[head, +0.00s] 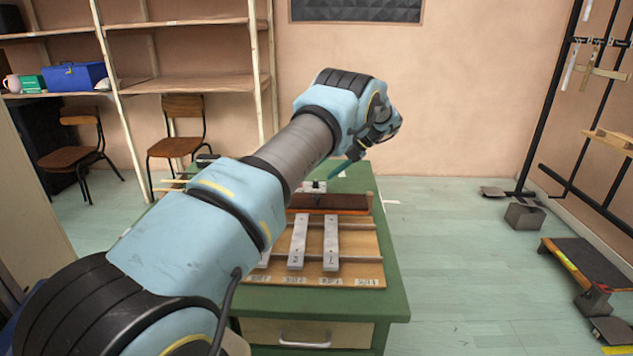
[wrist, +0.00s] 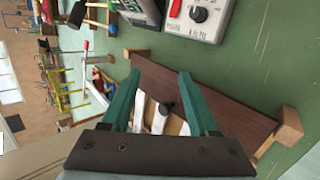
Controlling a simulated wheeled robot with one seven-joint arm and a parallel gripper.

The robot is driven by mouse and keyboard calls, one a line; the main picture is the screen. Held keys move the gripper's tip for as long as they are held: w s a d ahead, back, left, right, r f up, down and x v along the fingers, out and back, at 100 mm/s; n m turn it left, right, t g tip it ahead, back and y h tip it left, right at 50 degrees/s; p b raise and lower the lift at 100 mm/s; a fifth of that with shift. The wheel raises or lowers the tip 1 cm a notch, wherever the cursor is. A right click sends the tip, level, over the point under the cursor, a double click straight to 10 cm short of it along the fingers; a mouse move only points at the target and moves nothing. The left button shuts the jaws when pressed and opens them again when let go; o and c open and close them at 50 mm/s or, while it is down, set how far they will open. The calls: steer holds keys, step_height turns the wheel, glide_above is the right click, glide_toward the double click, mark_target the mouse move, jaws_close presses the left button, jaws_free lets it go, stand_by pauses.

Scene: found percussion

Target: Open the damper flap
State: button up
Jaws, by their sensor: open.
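The damper flap is a dark brown board (head: 335,203) lying across the far part of the bar instrument on the green table (head: 398,290). It looks flat, lying down. In the wrist view, the flap (wrist: 232,112) runs diagonally, with a small black knob (wrist: 167,107) at its near edge. My gripper (wrist: 158,75) is open and empty, with teal fingers on either side of the knob in the picture. I cannot tell its height above the knob. In the head view my arm hides most of the gripper and part of the flap.
Pale metal bars (head: 331,243) lie on the wooden base (head: 355,270) in front of the flap. A grey-white box with a dial (wrist: 198,17) stands behind it. Wooden end blocks (wrist: 289,126) flank the flap.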

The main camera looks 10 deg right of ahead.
steer(key=shift+v, duration=1.8)
steer(key=shift+a, duration=0.15)
